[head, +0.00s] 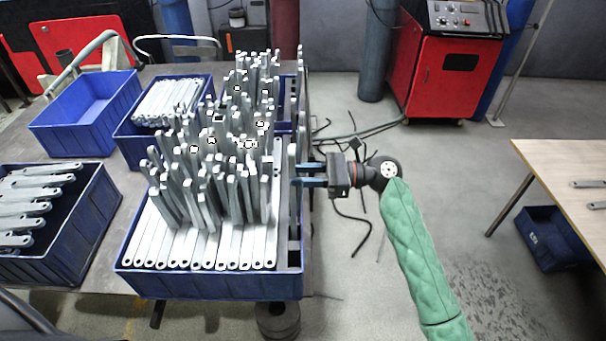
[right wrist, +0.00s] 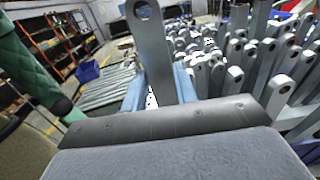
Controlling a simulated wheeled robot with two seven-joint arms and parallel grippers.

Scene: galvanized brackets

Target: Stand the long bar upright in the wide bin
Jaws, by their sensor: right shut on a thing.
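The wide blue bin (head: 210,284) stands at the front of the dark table, with a layer of flat grey bars and many upright bars in it. My right gripper (head: 300,175) is at the bin's right side, its blue fingers pointing left. It is shut on a long grey bar (head: 292,160), which stands about upright along the bin's right edge. In the right wrist view the long bar (right wrist: 150,45) rises between the fingers, its holed end at the top. Whether its lower end touches the bin floor cannot be told. My left gripper is not in view.
An empty blue bin (head: 85,108) and a bin of flat bars (head: 125,128) stand behind left. Another bin of bars (head: 70,240) is at the left. Upright bars crowd close to the gripper's left. A wooden table (head: 560,160) stands at the right, with open floor between.

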